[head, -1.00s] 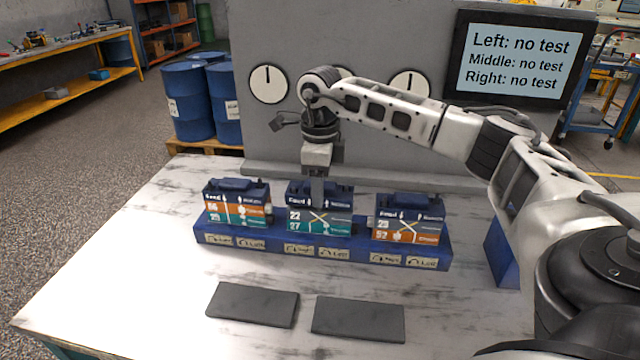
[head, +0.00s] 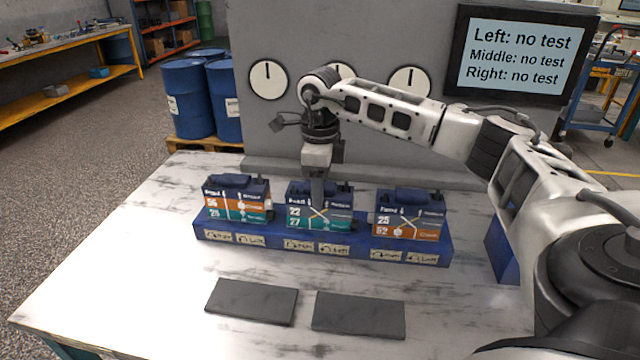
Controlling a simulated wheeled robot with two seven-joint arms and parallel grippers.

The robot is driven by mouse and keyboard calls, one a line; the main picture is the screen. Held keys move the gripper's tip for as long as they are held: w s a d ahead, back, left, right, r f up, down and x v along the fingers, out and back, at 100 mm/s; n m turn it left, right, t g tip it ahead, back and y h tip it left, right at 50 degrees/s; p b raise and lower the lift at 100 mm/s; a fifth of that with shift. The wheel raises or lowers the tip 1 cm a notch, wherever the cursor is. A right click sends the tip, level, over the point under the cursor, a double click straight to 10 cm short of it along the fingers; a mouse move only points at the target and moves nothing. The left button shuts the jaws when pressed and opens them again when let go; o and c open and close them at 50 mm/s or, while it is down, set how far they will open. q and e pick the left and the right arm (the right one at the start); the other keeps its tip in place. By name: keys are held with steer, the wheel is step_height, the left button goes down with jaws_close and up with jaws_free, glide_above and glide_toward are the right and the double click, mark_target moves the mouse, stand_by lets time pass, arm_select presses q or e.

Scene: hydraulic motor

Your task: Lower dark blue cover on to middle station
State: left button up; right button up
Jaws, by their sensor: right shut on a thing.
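My right gripper (head: 317,186) points straight down over the middle station and is shut on the dark blue cover (head: 340,187). The cover sits on top of the middle motor block (head: 320,216), which has a white and teal label with the numbers 22 and 27. It looks level and touching the block, but any small gap is too small to tell. The gripper hides part of the cover's top. The block stands in the middle of a long dark blue base (head: 361,248). My left gripper is not in view.
Similar blocks with dark blue tops stand at the left station (head: 237,207) and right station (head: 410,217). Two dark grey plates (head: 252,301) (head: 358,315) lie in front. A wall with dials stands behind. The screen (head: 515,56) reads "no test" for all three. The table's left side is clear.

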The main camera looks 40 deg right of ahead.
steer(key=o, duration=1.3)
steer(key=shift+o, duration=0.8)
steer(key=shift+r, duration=0.1)
step_height(320, 180, up, 16)
steer(key=p, duration=0.1)
steer(key=shift+p, duration=0.4)
